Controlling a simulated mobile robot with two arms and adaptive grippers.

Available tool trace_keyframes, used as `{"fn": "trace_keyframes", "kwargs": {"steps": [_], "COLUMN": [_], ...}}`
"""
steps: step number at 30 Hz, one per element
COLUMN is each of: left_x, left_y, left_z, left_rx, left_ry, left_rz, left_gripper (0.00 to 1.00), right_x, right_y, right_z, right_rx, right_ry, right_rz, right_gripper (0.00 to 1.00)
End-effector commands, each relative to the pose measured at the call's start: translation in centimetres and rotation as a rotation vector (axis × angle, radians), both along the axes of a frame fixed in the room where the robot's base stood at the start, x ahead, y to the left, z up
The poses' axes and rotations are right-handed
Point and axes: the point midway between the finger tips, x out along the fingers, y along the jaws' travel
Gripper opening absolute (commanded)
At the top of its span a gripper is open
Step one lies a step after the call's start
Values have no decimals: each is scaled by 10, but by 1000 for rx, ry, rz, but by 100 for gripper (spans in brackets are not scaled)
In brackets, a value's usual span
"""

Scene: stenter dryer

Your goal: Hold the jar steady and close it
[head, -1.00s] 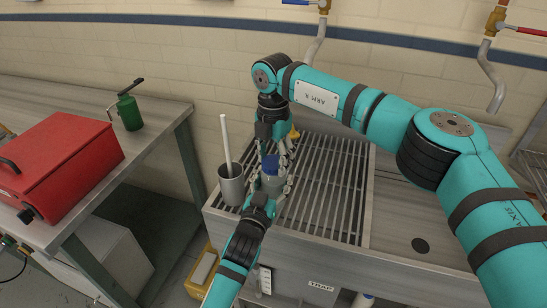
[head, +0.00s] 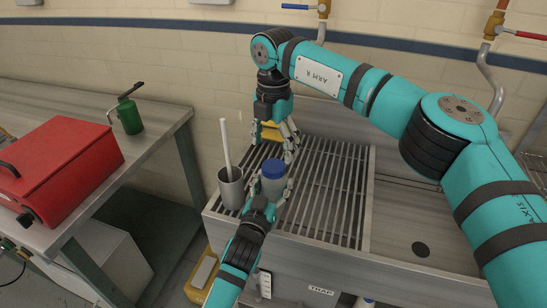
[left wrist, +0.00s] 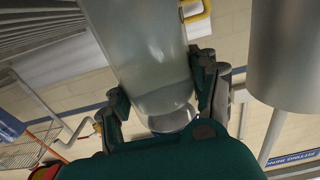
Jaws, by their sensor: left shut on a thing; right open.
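The jar (head: 272,189) stands upright over the slatted drain grate, with a blue lid (head: 273,168) on its top. Whether the lid is tight I cannot tell. My left gripper (head: 269,194) is shut on the jar's body from the near side. In the left wrist view the clear grey jar (left wrist: 148,50) lies between the two fingers (left wrist: 160,95), and its lid is not clearly visible. My right gripper (head: 277,146) is open and empty, above and behind the lid and apart from it.
A grey cup (head: 231,190) with a white rod stands close left of the jar. The slatted grate (head: 330,190) has free room to the right. A red box (head: 60,170) and green can (head: 129,115) sit on the left bench.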

Motion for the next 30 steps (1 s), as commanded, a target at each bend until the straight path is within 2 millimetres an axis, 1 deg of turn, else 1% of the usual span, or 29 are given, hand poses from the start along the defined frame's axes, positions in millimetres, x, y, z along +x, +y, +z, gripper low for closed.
{"fn": "trace_keyframes", "kwargs": {"steps": [1,3,6,9,13,21,22,28,30], "left_x": [0,0,0,0,0,0,0,0,0], "left_y": [0,0,0,0,0,0,0,0,0], "left_z": [0,0,0,0,0,0,0,0,0], "left_rx": [0,0,0,0,0,0,0,0,0], "left_ry": [0,0,0,0,0,0,0,0,0], "left_rz": [0,0,0,0,0,0,0,0,0], "left_gripper": [0,0,0,0,0,0,61,87,88], "right_x": [0,0,0,1,0,0,0,0,0], "right_y": [0,1,1,0,0,0,0,0,0], "right_z": [13,28,44,56,64,66,65,65,65], "right_rx": [2,1,0,1,1,1,1,1,1], "right_ry": [-3,-3,-2,-1,1,1,1,1,1], "right_rz": [0,0,-1,-1,0,0,0,0,0], "right_gripper": [78,78,78,78,78,78,78,78,78]}}
